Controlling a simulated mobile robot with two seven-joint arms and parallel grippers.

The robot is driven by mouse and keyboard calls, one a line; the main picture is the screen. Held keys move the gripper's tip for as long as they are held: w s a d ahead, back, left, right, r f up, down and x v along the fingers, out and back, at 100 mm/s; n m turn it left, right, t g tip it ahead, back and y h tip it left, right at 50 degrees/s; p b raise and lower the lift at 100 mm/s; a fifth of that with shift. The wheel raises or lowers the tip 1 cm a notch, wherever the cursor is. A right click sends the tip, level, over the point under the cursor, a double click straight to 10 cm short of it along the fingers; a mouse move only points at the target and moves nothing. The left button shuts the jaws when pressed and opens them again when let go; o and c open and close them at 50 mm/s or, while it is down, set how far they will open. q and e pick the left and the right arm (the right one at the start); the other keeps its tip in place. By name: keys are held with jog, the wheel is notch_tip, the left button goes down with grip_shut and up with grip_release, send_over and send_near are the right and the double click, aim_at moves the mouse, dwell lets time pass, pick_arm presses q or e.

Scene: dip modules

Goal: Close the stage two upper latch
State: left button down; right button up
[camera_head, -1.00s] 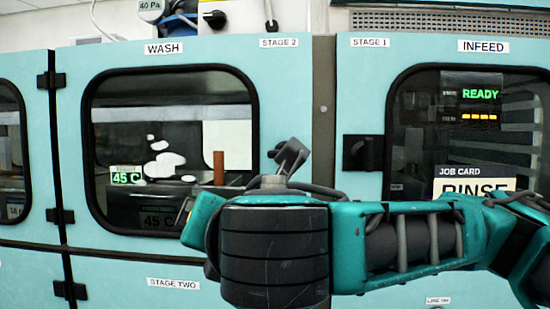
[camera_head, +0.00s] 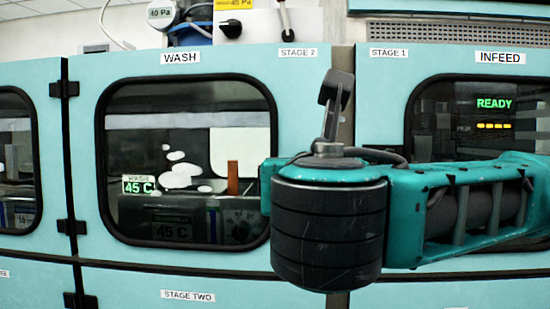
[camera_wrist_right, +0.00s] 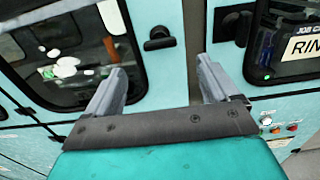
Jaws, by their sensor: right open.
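The stage two upper latch (camera_wrist_right: 158,40) is a small black handle on the teal panel right of the wash window in the right wrist view. Its bar lies roughly crosswise in that view. My right gripper (camera_wrist_right: 158,82) is open and empty. Its two grey fingers point toward the panel, and the latch shows between and beyond their tips, apart from them. The latch is hidden there by my arm. My left gripper is not in view.
The wash window (camera_head: 180,160) fills the left door. Another black latch (camera_wrist_right: 236,28) sits on the neighbouring stage 1 door, close to my right finger. The infeed window (camera_head: 480,120) is partly covered by my right arm. Small buttons (camera_wrist_right: 275,130) are lower right.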

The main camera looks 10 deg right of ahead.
jog(key=p+x, duration=0.1)
jog(key=x, duration=0.9)
jog(key=shift+w, duration=0.1)
jog(key=c, duration=1.1)
